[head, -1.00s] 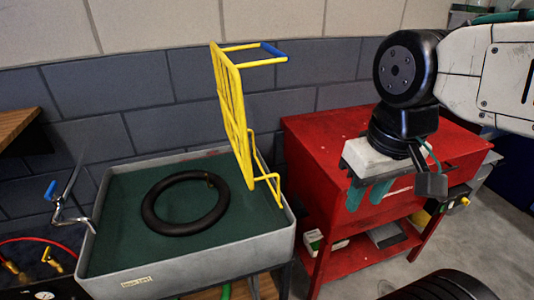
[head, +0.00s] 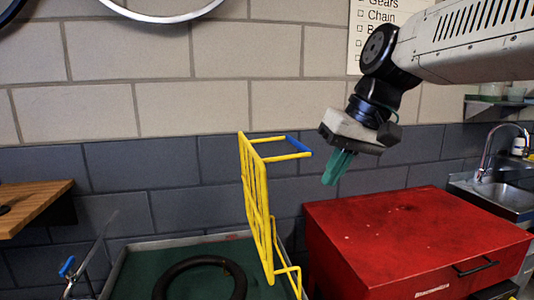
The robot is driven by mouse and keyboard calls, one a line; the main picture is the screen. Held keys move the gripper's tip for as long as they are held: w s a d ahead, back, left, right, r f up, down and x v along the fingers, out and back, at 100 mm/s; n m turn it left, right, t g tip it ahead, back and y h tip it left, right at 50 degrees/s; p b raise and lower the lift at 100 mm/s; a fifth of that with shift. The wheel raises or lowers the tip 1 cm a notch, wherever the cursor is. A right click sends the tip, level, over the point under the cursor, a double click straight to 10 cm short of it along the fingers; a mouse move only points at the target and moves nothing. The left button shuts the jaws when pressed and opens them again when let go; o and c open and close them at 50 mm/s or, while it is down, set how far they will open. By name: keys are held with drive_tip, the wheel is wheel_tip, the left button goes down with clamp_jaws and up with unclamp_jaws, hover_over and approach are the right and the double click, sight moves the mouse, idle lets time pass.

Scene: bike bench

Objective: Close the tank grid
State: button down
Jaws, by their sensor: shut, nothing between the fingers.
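The yellow tank grid (head: 258,205) stands upright, raised open at the right side of the grey tank (head: 118,262). A blue grip (head: 297,144) sits on the bar that sticks out to the right from its top. A black inner tube (head: 178,270) lies in the tank on the dark green surface; its lower part is cut off by the picture edge. My gripper (head: 335,178) is to the right of the blue grip, apart from it, with its green fingers together, pointing down and empty.
A red cabinet (head: 410,232) stands right of the tank, below my gripper. A sink (head: 510,195) with a tap is at the far right. A wooden shelf (head: 35,200) juts in at left. A blue-handled crank (head: 68,266) is at the tank's left.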

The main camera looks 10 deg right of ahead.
drive_tip(key=w+r, duration=0.2)
drive_tip(key=w, duration=0.2)
drive_tip(key=w+r+t+y, duration=0.1)
drive_tip(key=w+r, duration=0.2)
drive_tip(key=w, duration=0.1)
drive_tip(key=w+r+y, duration=0.1)
drive_tip(key=w+r, duration=0.2)
drive_tip(key=w, duration=0.1)
drive_tip(key=shift+w+r+n+t, duration=0.25)
drive_tip(key=shift+n+t, duration=0.05)
drive_tip(key=shift+n, duration=0.1)
drive_tip(key=w+a+f, duration=0.3)
drive_tip(key=a+f, duration=0.5)
drive_tip(key=shift+w+a, duration=0.3)
drive_tip(key=shift+f, duration=0.1)
